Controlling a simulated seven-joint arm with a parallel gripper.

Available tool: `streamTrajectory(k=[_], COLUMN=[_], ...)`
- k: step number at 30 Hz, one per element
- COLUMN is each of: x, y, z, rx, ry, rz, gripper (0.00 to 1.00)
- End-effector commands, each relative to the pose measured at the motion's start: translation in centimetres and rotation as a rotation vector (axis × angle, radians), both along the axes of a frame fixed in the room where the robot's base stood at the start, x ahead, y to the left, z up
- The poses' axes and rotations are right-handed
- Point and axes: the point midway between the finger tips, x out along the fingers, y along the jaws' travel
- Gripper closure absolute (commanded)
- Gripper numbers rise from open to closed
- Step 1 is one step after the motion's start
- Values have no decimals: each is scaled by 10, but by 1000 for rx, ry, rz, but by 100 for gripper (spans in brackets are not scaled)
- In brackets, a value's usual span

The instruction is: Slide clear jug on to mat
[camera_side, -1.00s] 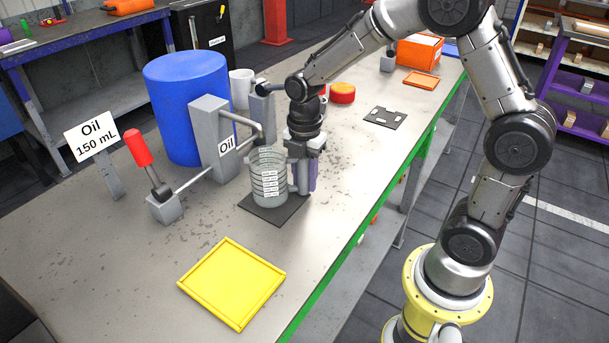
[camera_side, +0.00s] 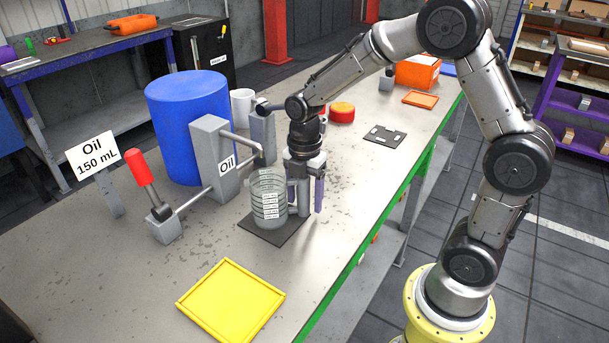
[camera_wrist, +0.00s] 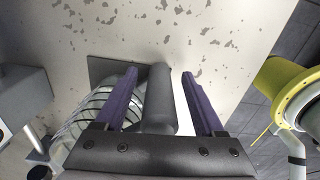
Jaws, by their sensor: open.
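The clear jug (camera_side: 268,200) with marking bands stands upright on a dark square mat (camera_side: 293,224) beside the oil dispenser. In the wrist view the jug (camera_wrist: 88,118) is at left, partly hidden by a finger. My gripper (camera_side: 306,196) is low at the jug's right side, open. In the wrist view the purple fingers (camera_wrist: 158,90) stand either side of the jug's grey upright handle (camera_wrist: 161,98), with a clear gap to the right finger. A yellow square tray-like mat (camera_side: 231,303) with a raised rim lies empty at the front of the table.
The grey oil dispenser (camera_side: 211,160) with its red-handled lever (camera_side: 141,168) and the blue drum (camera_side: 188,125) stand left of and behind the jug. An "Oil 150 mL" sign (camera_side: 93,160) is at far left. The table between jug and yellow mat is clear.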

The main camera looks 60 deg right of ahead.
Motion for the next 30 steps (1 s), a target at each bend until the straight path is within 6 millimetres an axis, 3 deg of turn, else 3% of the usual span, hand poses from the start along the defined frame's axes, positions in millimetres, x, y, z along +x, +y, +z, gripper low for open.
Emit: streamTrajectory(k=[15,26,30], x=[1,-1,-28], y=[0,2,9], z=[103,144,176], rx=[-1,-3,-9], ry=[-6,-37,-125], rz=[0,7,18], gripper=[29,29,29])
